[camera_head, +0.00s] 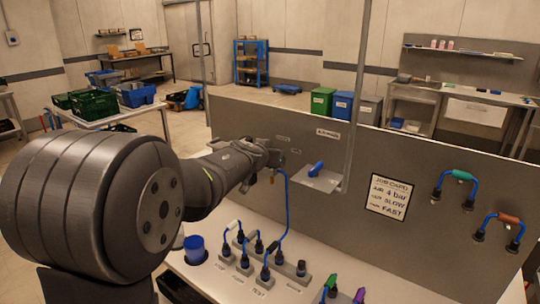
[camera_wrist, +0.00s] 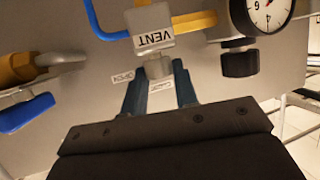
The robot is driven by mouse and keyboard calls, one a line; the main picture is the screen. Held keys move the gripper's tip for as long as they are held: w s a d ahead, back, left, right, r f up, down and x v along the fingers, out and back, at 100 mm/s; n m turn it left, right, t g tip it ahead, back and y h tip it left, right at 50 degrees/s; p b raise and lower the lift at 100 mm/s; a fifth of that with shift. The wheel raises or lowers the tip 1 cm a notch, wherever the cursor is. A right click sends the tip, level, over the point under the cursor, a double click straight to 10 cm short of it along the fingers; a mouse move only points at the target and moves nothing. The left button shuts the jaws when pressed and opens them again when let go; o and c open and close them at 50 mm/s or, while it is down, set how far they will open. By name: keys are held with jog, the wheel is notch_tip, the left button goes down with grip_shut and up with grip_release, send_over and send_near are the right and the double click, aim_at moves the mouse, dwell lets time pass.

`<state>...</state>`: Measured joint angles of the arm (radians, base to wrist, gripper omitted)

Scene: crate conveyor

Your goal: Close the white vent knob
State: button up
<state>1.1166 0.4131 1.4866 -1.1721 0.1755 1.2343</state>
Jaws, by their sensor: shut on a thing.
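The white vent knob (camera_wrist: 158,68) sits below a pale block labelled VENT (camera_wrist: 152,32) in the wrist view. My gripper (camera_wrist: 160,80) has its two blue-grey fingers on either side of the knob and is shut on it. Small labels sit on the panel behind the fingers; they are partly covered. In the head view my gripper (camera_head: 272,158) is at the grey panel (camera_head: 330,145), at the end of my dark arm. The knob cannot be made out there.
A gauge (camera_wrist: 267,14) with a black knob (camera_wrist: 239,63) is to the right of the vent. A blue lever (camera_wrist: 27,113) is at the left. A blue hose (camera_head: 287,205) hangs below my gripper. A job card (camera_head: 389,196) and a small shelf (camera_head: 317,179) are on the panel.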

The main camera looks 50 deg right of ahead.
jog(key=shift+n+t, duration=0.3)
dwell(0.4)
jog(key=o, duration=1)
jog(key=v, duration=1.7)
jog(key=shift+r, duration=0.25)
jog(key=shift+a, duration=0.1)
